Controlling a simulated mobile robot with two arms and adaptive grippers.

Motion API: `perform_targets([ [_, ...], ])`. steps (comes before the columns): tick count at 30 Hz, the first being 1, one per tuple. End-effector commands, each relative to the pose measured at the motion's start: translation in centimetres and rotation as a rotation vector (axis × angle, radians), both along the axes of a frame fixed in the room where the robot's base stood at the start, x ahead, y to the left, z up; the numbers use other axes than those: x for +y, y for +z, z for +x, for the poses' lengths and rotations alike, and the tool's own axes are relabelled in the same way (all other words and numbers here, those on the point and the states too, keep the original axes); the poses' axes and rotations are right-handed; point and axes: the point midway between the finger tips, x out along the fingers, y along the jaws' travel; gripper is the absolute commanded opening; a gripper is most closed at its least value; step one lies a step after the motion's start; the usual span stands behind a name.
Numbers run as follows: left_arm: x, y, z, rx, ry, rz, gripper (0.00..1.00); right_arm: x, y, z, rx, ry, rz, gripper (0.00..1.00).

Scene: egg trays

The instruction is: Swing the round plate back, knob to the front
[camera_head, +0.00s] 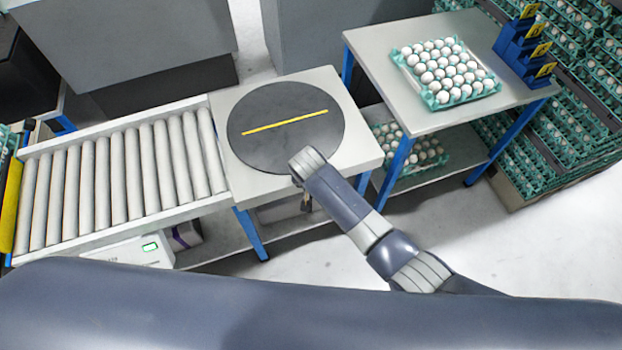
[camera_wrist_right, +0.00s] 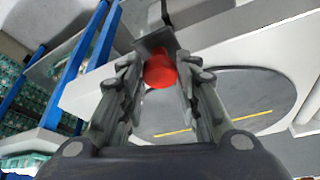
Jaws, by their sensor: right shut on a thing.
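The round plate (camera_head: 270,145) is dark grey with a yellow stripe and lies flat on a light table. The stripe runs across the plate, rising slightly to the right. In the right wrist view the plate (camera_wrist_right: 262,92) is at the right, and the red knob (camera_wrist_right: 160,72) is between the fingers. My right gripper (camera_wrist_right: 160,75) is shut on the red knob. In the head view my right arm reaches to the plate's front right edge, and the wrist hides the knob and fingers. My left gripper is not in view.
A roller conveyor (camera_head: 112,180) adjoins the table (camera_head: 358,130) on the left. At the right, another table (camera_head: 395,40) carries a tray of white eggs (camera_head: 428,98) and blue holders (camera_head: 520,45) with yellow labels. Stacked green egg trays (camera_head: 585,130) stand at the far right.

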Motion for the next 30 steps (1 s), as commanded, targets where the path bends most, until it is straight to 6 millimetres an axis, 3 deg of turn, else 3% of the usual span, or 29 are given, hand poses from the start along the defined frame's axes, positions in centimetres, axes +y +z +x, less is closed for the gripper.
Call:
perform_targets([
  [9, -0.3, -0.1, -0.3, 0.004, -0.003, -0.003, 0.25, 0.5, 0.0, -0.1, 0.0, -0.001, 0.012, 0.0],
  [10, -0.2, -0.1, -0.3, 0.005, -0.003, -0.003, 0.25, 0.5, 0.0, -0.1, 0.0, -0.001, 0.013, 0.35],
  [12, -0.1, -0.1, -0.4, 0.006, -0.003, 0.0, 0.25, 0.5, 0.1, -0.1, 0.0, 0.0, 0.013, 0.5],
  [23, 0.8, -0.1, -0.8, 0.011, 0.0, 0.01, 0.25, 0.3, 0.1, -0.1, -0.001, 0.0, 0.009, 0.5],
  [30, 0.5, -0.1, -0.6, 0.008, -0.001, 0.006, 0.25, 0.4, 2.1, -0.8, -0.002, 0.0, 0.011, 0.5],
])
